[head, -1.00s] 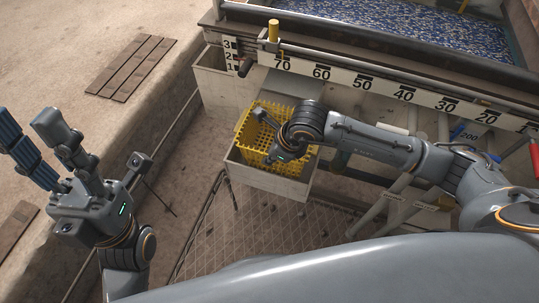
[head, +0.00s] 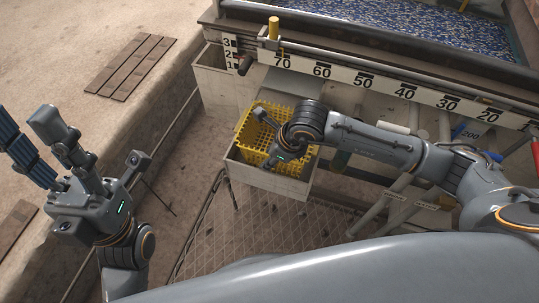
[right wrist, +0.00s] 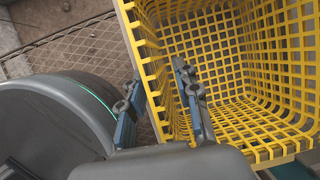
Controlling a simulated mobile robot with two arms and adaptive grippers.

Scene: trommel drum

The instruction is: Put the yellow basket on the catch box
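The yellow basket (head: 291,119) is a lattice bin. It sits within the rim of the pale catch box (head: 272,181), tilted or turned slightly against it. Its bottom is hidden by the box wall. In the right wrist view the basket (right wrist: 275,60) fills the right side. My right gripper (right wrist: 158,92) straddles one side wall of the basket, one finger outside and one inside, with the fingers spread apart. In the head view my right gripper (head: 256,138) partly covers the basket. My left gripper (head: 42,140) is open and empty, far left of the box.
A numbered scale rail (head: 353,80) with a yellow-topped post (head: 274,30) runs behind the box. A trough of blue-white material (head: 400,25) lies beyond. Slatted boards (head: 132,68) lie on the ledge at left. Mesh flooring (head: 265,235) lies in front of the box.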

